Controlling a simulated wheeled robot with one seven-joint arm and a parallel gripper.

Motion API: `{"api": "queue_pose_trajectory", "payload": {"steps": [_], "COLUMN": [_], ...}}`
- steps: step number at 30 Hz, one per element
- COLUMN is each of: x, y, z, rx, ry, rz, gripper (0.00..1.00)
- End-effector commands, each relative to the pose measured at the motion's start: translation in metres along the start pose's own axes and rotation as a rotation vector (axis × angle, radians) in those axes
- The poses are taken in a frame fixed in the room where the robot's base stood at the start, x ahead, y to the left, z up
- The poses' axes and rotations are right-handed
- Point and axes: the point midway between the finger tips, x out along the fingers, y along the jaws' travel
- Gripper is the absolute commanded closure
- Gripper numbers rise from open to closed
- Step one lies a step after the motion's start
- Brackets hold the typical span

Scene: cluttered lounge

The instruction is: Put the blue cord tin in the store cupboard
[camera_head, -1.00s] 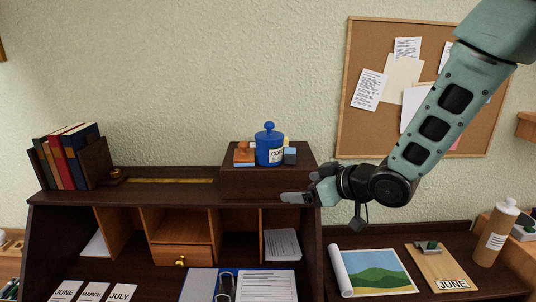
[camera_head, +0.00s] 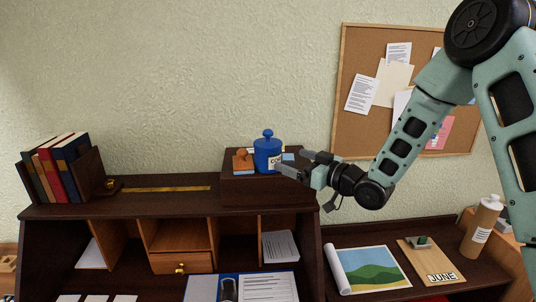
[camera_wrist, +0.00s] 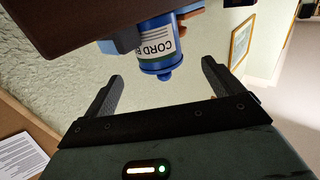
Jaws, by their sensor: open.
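The blue cord tin (camera_head: 267,152) has a round lid knob and a white label. It stands upright on a dark raised box (camera_head: 250,189) on top of the desk hutch. In the wrist view the tin (camera_wrist: 158,46) appears upside down, ahead of and between the fingers. My gripper (camera_head: 296,163) is open, just right of the tin, with its fingers pointing left towards it. In the wrist view my gripper (camera_wrist: 160,88) holds nothing, and the tin seems to lie beyond the fingertips. The store cupboard is not clearly identifiable in these views.
Books (camera_head: 62,163) and a brass ruler (camera_head: 166,189) are further left. A cork board (camera_head: 405,90) hangs behind my arm. A bottle (camera_head: 481,226) stands right.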

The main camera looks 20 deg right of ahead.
Motion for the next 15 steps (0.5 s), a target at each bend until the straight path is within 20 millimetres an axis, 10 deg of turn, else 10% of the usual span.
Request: {"api": "queue_pose_trajectory", "payload": {"steps": [15], "x": [0.053], "y": [0.002], "z": [-0.002], "rx": [0.003], "ry": [-0.002], "rz": [-0.001], "gripper": [0.08]}}
